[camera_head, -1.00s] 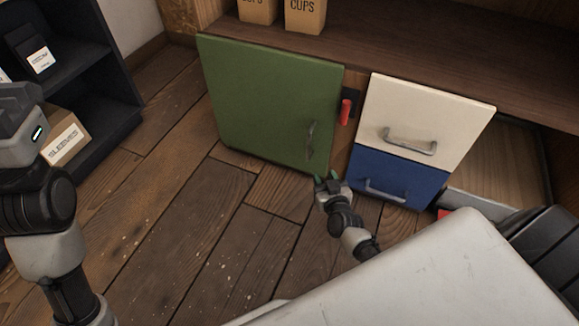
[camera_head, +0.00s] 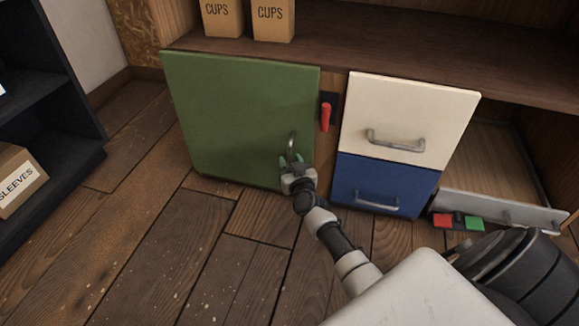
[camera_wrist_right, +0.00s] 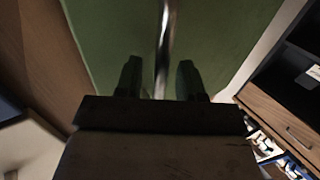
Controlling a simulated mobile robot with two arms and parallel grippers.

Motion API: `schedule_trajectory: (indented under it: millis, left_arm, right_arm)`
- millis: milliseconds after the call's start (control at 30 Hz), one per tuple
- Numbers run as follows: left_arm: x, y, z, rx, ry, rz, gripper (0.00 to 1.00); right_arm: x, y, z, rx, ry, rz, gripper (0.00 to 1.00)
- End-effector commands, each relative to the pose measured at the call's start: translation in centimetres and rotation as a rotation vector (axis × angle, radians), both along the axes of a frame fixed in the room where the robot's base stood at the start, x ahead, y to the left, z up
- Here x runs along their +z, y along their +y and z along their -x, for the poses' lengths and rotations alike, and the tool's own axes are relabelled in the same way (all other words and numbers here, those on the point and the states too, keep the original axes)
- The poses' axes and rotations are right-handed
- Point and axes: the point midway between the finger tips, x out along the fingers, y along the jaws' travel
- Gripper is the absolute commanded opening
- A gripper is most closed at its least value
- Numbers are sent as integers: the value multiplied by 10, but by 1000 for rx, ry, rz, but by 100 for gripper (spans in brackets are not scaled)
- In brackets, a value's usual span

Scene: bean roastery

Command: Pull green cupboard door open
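The green cupboard door (camera_head: 235,110) is closed or nearly so, at the left of the counter front in the head view. Its vertical metal handle (camera_head: 292,143) is near the door's right edge. My right gripper (camera_head: 290,162) is at the handle's lower part. In the right wrist view the handle (camera_wrist_right: 162,50) runs between the two fingers of the right gripper (camera_wrist_right: 158,80), with gaps showing on both sides, so the fingers are open around it. The green door (camera_wrist_right: 115,40) fills the background there. My left gripper is outside both current views.
A red latch-like piece (camera_head: 325,115) sits right of the door. A cream drawer (camera_head: 405,115) and a blue drawer (camera_head: 385,185) are beside it. A dark shelf (camera_head: 45,90) stands left; the wooden floor (camera_head: 150,225) between is clear.

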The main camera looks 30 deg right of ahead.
Motion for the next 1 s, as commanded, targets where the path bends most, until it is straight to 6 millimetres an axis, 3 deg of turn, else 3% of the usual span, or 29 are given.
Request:
schedule_trajectory:
  millis: [367,400,633,1000]
  left_arm:
    - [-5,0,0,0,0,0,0]
    - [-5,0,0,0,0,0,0]
    - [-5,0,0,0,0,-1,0]
    - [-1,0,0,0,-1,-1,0]
  right_arm:
    - [0,-2,-9,0,1,0,39]
    - [0,-2,-9,0,1,0,37]
    - [0,-2,-8,0,1,0,2]
    - [1,0,-7,-7,0,-2,0]
